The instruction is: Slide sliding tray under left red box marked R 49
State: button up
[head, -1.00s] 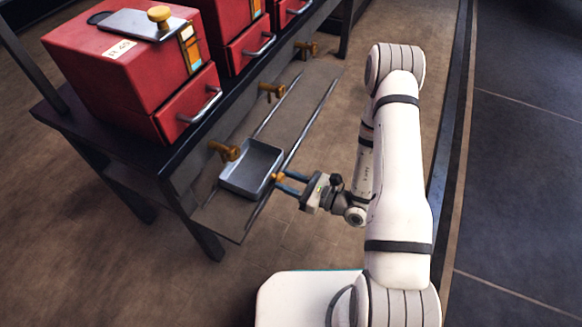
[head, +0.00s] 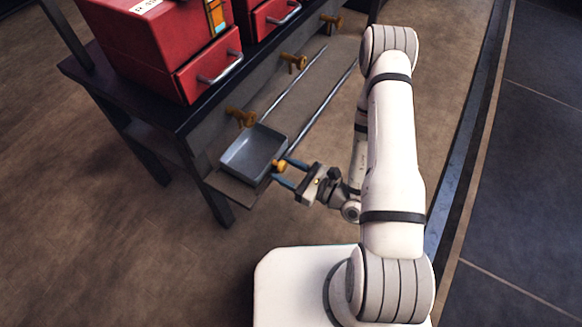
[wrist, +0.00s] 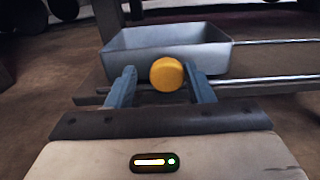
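The grey sliding tray (head: 250,160) is shallow and empty. It sits on two metal rails at the near end of a low shelf, in front of and below the left red box (head: 145,45). A white label on top of that box is cut off by the frame. The tray has a yellow knob (wrist: 167,75) on its outer side. My gripper (head: 284,174) is at the knob. In the wrist view the fingers (wrist: 160,85) stand apart on either side of it. The right finger is close to or touching the knob, and a gap shows on the left.
The red boxes stand on a dark bench (head: 150,105). Several brass taps stick out along its front, the nearest (head: 240,117) just behind the tray. The rails (head: 322,108) run bare away from the tray. Brown floor lies open in front.

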jog(key=shift+o, duration=1)
jog(key=shift+d, duration=0.1)
jog(key=shift+d, duration=0.25)
jog(key=p+v, duration=0.2)
jog(key=v, duration=0.5)
jog(key=shift+s, duration=0.2)
jog(key=shift+f, duration=0.1)
